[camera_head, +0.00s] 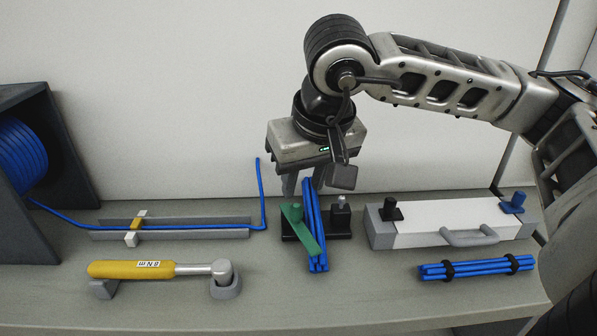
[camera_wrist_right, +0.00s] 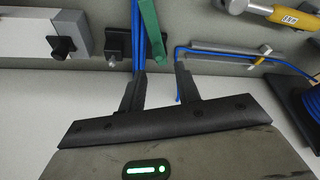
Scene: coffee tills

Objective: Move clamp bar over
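The green clamp bar (camera_head: 301,228) has a knob at its rear left end and slants toward the front on the left of a small black clamp base (camera_head: 340,222). It also shows in the wrist view (camera_wrist_right: 151,32). A bundle of blue cables (camera_head: 318,255) runs front to back through the base beside the bar. A post with a metal stud (camera_head: 341,206) stands at the right of the base. My right gripper (camera_head: 302,188) points down behind the bar, fingers apart; the wrist view shows the gap (camera_wrist_right: 158,75), with cables near one finger. My left gripper is not in view.
A yellow-handled torque wrench (camera_head: 130,269) lies on stands at front left. A grey channel (camera_head: 200,233) holds a blue cable from a spool (camera_head: 22,155). A white box (camera_head: 450,220) stands right, with a tied blue bundle (camera_head: 475,268) before it. The bench front (camera_head: 330,310) is clear.

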